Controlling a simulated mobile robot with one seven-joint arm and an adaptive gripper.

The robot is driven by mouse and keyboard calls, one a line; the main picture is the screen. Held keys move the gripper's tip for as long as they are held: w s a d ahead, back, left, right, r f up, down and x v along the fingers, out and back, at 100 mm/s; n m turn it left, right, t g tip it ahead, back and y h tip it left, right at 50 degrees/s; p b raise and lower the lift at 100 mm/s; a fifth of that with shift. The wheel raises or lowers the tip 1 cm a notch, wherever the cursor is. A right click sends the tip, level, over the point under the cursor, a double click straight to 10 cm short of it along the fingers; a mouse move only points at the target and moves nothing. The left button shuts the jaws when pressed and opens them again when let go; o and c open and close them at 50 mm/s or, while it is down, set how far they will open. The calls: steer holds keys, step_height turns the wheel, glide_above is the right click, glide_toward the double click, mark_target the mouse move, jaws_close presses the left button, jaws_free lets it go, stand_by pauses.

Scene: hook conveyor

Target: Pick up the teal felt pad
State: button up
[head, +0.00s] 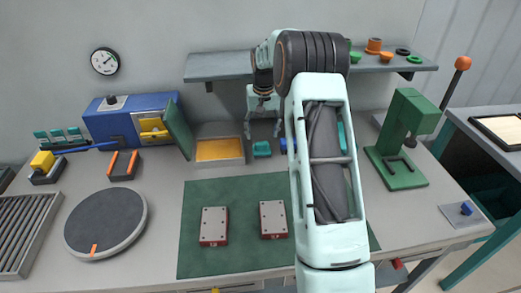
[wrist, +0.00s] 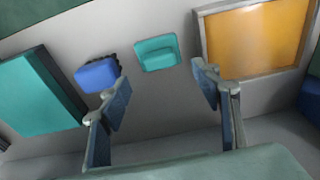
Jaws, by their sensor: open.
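A small teal piece with a raised block on a wider base, which looks like the teal felt pad (head: 262,149), lies flat on the bench beside the yellow-filled tray. It also shows in the wrist view (wrist: 157,53). My gripper (head: 263,130) is open and empty, pointing down above and behind the pad in the head view. In the wrist view the pad lies beyond the gap between my fingertips (wrist: 162,72), apart from both. A larger teal slab (wrist: 38,95) also shows; my arm mostly hides it in the head view (head: 342,137).
A blue piece (wrist: 98,74) sits close beside the pad, near one finger. The yellow-filled tray (head: 220,163) is on its other side. A shelf (head: 220,66) overhangs behind. A green press (head: 401,150) stands right. A green mat (head: 200,190) with metal-topped blocks lies in front.

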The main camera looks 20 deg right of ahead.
mark_target(262, 143)
step_height(262, 143, down, 6)
steer(key=shift+r+p, duration=0.1)
steer(key=shift+p, duration=0.55)
steer(key=shift+w+f, duration=0.1)
steer(key=shift+f, duration=0.5)
steer(key=c, duration=1)
